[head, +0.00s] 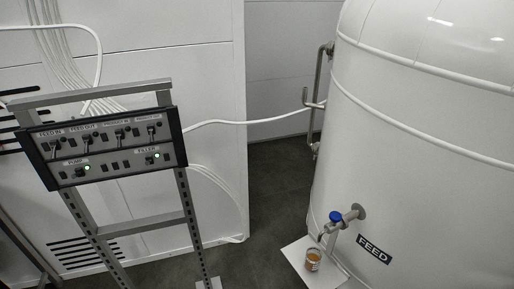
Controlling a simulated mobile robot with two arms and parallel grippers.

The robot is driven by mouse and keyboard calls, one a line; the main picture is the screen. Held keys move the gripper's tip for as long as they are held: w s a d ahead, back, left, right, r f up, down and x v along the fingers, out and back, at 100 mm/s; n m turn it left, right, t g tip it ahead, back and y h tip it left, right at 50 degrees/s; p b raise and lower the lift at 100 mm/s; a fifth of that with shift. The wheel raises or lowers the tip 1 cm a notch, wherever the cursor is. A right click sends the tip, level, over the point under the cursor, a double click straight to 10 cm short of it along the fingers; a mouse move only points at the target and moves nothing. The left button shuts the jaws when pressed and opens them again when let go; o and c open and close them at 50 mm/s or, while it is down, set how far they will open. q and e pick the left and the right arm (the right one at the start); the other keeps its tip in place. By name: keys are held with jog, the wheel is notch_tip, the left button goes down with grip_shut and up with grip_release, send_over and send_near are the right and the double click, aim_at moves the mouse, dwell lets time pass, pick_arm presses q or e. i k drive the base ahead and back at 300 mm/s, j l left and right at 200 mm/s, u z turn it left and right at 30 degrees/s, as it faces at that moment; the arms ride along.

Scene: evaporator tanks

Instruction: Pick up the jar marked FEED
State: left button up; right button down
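A small clear jar (313,260) with amber liquid stands upright on a white board or shelf (296,250) at the lower middle right. It is beneath a tap with a blue handle (336,216) on the large white tank (420,130). A black label reading FEED (374,249) is on the tank wall, right of the jar. I cannot read any marking on the jar itself. Neither of my grippers is in view.
A control panel (105,148) with switches and green lights stands on a grey metal frame (190,225) at the left. A metal pipe (319,100) runs up beside the tank, and a white hose (245,122) crosses behind. Dark floor (280,185) lies open between panel and tank.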

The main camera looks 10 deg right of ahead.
aim_at(314, 255)
jog(key=k+l+z, duration=0.1)
jog(key=z, duration=0.75)
jog(key=k+j+z, duration=0.1)
jog(key=z, duration=0.3)
jog(key=k+z, duration=0.15)
jog(key=z, duration=0.3)
jog(key=k+j+z, duration=0.1)
jog(key=z, duration=0.3)
